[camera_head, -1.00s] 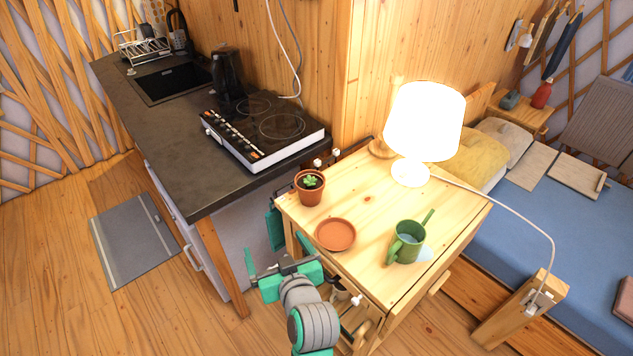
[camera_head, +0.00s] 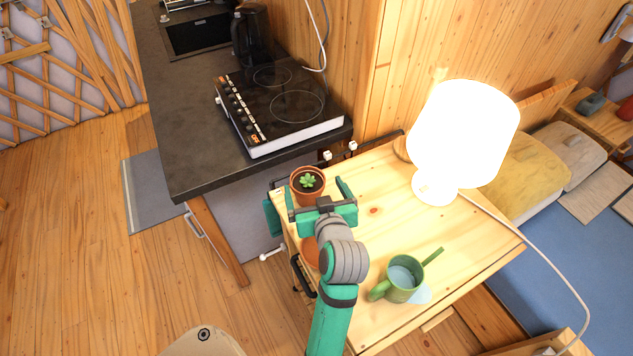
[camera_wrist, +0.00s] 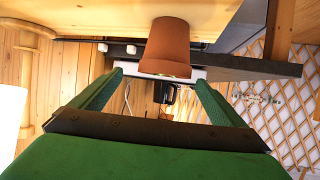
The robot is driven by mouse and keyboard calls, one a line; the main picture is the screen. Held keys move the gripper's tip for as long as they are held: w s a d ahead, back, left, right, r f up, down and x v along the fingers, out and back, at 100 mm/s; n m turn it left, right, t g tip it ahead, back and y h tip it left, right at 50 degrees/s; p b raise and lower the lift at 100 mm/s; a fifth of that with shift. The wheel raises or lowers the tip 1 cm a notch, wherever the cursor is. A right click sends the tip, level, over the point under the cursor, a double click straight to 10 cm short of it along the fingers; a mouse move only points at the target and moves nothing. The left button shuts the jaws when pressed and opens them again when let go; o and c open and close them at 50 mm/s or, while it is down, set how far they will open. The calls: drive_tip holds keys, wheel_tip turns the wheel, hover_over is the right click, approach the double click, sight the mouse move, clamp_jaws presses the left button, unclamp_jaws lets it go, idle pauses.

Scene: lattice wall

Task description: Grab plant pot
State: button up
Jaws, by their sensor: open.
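The plant pot (camera_head: 308,187) is terracotta with a small green succulent in it. It stands upright at the table's left back corner. My gripper (camera_head: 317,195) is open, with one finger on each side of the pot in the head view and its palm in front of it. In the wrist view the pot (camera_wrist: 167,47) shows upside down, centred just beyond the two green fingertips (camera_wrist: 160,78). Whether a finger touches it I cannot tell.
The wooden table (camera_head: 375,215) also bears a lit lamp (camera_head: 462,135), a green watering can (camera_head: 402,278) and a terracotta saucer (camera_head: 310,252), mostly hidden by my arm. A counter with a hob (camera_head: 280,105) stands close at the left.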

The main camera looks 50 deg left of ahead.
sight(309, 181)
drive_tip(key=x, duration=0.4)
drive_tip(key=shift+s+a+f, duration=0.1)
drive_tip(key=shift+s+a, duration=0.1)
drive_tip(key=shift+a, duration=0.15)
drive_tip(key=shift+x, duration=2.4)
drive_tip(key=shift+f, duration=0.15)
drive_tip(key=c, duration=1.4)
